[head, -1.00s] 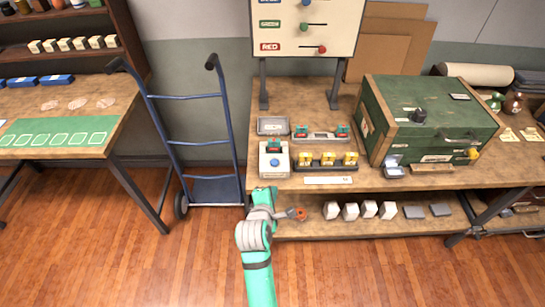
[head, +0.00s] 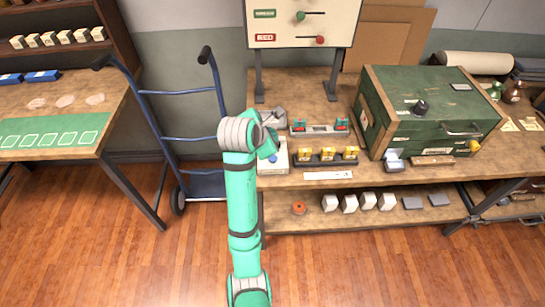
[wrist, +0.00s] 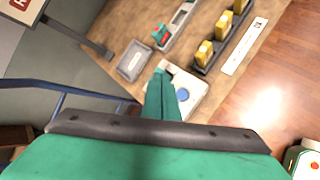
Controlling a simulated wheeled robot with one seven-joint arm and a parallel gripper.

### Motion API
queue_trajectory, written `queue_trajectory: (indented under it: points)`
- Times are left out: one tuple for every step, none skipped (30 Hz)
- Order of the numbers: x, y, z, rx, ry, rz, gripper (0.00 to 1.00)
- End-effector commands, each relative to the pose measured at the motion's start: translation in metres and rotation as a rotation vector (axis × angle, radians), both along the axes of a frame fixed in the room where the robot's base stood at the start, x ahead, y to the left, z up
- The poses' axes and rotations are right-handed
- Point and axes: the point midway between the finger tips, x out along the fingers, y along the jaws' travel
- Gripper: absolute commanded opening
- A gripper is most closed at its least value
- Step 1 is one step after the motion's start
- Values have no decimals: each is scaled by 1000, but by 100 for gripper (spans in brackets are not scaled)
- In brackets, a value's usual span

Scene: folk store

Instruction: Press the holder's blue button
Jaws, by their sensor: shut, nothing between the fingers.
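The holder (head: 277,165) is a white box near the front edge of the workbench. Its round blue button (head: 272,158) faces up and is partly covered by my arm in the head view. In the wrist view the holder (wrist: 199,86) and the blue button (wrist: 182,95) show just right of my fingers. My gripper (wrist: 161,74) is shut and empty, above or beside the holder's left part. Its tips look beside the button, not over it. I cannot tell whether they touch the holder, and its far left part is hidden behind them.
A grey tray (wrist: 133,61) lies beyond the holder. A rack with teal-and-red pieces (head: 320,131) and a rack of yellow pieces (head: 325,162) stand to its right. A green case (head: 425,115) is farther right. A blue hand truck (head: 190,138) stands left of the bench.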

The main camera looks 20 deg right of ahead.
Motion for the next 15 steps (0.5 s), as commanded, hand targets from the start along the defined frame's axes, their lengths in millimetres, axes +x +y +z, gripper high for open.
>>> queue_trajectory:
  points:
    - [0,0,0,0,0,0,0]
    - [0,0,0,0,0,0,0]
    - [0,0,-1,0,0,0,0]
    - [0,0,-2,0,0,0,0]
    - [0,0,-3,0,0,0,0]
    - [0,0,-5,1,1,0,0]
    - [0,0,-8,0,2,1,0]
    - [0,0,-10,0,2,1,0]
    - [0,1,-14,0,2,1,0]
    - [0,1,-17,0,2,1,0]
    - [0,1,-21,-1,2,2,0]
    - [0,1,-26,0,2,1,0]
    - [0,1,-30,0,2,1,0]
    - [-1,1,-34,0,2,0,0]
    - [-1,0,-39,0,2,0,0]
